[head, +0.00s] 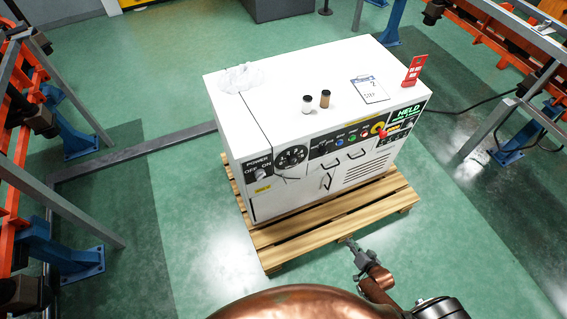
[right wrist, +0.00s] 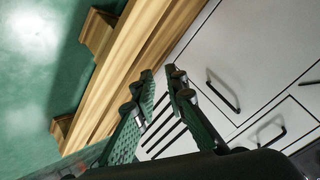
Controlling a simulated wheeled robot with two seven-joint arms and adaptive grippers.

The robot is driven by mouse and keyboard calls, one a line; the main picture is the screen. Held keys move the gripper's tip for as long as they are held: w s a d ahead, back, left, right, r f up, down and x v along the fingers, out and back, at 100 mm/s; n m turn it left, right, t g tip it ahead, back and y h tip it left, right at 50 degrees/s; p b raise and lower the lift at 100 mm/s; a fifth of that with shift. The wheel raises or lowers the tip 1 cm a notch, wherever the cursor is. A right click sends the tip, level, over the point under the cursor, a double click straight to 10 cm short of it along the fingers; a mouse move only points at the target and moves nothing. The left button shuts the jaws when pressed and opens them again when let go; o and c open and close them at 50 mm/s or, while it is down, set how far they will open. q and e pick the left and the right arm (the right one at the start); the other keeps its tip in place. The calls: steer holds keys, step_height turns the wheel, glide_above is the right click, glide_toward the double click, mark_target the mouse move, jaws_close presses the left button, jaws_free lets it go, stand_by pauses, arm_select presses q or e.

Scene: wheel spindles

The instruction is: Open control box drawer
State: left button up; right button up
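The white control box (head: 290,100) stands on a wooden pallet in the head view. Its front has small dark handles below the control panel, one of them on the drawer front (head: 357,155). The drawer front looks flush with the box. In the right wrist view two dark handles show on white panels, a nearer handle (right wrist: 222,95) and another handle (right wrist: 268,135). My right gripper (head: 348,243) is in front of the pallet, apart from the box. In the right wrist view its fingers (right wrist: 162,74) are apart with nothing between them. My left gripper is out of view.
The wooden pallet (head: 290,245) sticks out below the box. Two small bottles (head: 316,102), a paper sheet (head: 369,90) and a red sign (head: 414,70) are on top. Orange and blue racks stand at both sides.

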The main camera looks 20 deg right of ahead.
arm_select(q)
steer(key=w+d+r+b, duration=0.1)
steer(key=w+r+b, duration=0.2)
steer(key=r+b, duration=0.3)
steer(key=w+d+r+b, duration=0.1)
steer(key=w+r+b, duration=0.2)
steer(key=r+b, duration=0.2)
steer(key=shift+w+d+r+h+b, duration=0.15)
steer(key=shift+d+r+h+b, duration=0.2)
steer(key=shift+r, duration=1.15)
arm_select(e)
steer(key=shift+w+d+r+m+t+y, duration=0.2)
steer(key=shift+w+r+m+t, duration=1.35)
steer(key=shift+w+r, duration=2.85)
steer(key=shift+w+a+r+m+t+y, duration=0.25)
steer(key=shift+w+r+m+t, duration=1.35)
steer(key=shift+w+r, duration=2.8)
steer(key=shift+w+d+r+m+t+y, duration=0.25)
steer(key=shift+w+r+m+t, duration=1.75)
steer(key=shift+w, duration=4.25)
steer(key=shift+a+r+n+g, duration=0.1)
steer(key=shift+r+n+g, duration=0.35)
steer(key=shift+c, duration=0.3)
jaws_close()
steer(key=shift+s+a, duration=0.1)
